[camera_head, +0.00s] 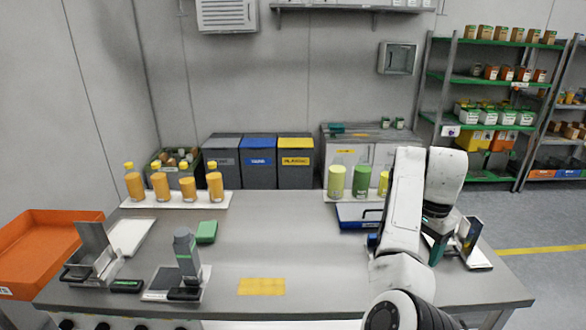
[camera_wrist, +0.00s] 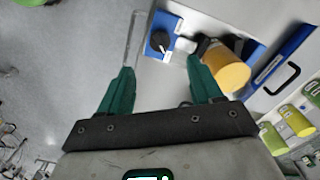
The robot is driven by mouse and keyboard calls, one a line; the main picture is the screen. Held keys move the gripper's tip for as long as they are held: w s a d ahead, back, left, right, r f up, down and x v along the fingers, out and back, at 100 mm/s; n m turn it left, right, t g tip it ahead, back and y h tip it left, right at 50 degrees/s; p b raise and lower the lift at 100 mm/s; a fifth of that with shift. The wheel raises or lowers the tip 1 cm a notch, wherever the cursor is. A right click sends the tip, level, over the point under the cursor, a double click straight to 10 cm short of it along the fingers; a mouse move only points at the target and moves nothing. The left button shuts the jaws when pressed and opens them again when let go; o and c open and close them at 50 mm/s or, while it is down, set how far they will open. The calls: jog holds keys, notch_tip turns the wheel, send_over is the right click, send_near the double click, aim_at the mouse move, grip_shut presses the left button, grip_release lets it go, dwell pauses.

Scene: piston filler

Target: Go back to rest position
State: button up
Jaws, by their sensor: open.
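My gripper (camera_wrist: 160,85) is open, with two green fingers apart and nothing between them in the wrist view. In the head view my white arm reaches over the right end of the table, and a green finger (camera_head: 437,248) shows low beside a metal stand (camera_head: 472,240). In the wrist view a yellow cylinder (camera_wrist: 230,70) lies just outside the right finger. A blue plate (camera_wrist: 158,36) with a black knob (camera_wrist: 160,41) is beyond the fingertips. My arm hides part of the table's right end.
Orange-yellow bottles (camera_head: 160,185) stand on a white tray at the back left, and green and yellow cylinders (camera_head: 350,181) at the back right. A blue tray (camera_head: 355,214) lies near my arm. A grey device (camera_head: 186,255) stands front left. The table's middle (camera_head: 270,230) is mostly clear.

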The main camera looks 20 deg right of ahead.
jog(key=s+f+n+h, duration=0.3)
jog(key=s+f+n, duration=0.3)
jog(key=s+f, duration=0.9)
jog(key=s+a+f+n+y, duration=0.1)
jog(key=s+a+n, duration=0.3)
jog(key=s+a, duration=0.4)
jog(key=s+a+f+n+t+y, duration=0.1)
jog(key=s+a+f+n, duration=0.3)
jog(key=s+a, duration=0.5)
jog(key=s, duration=0.3)
jog(key=shift+f+n+y, duration=0.15)
jog(key=shift+n+y, duration=0.25)
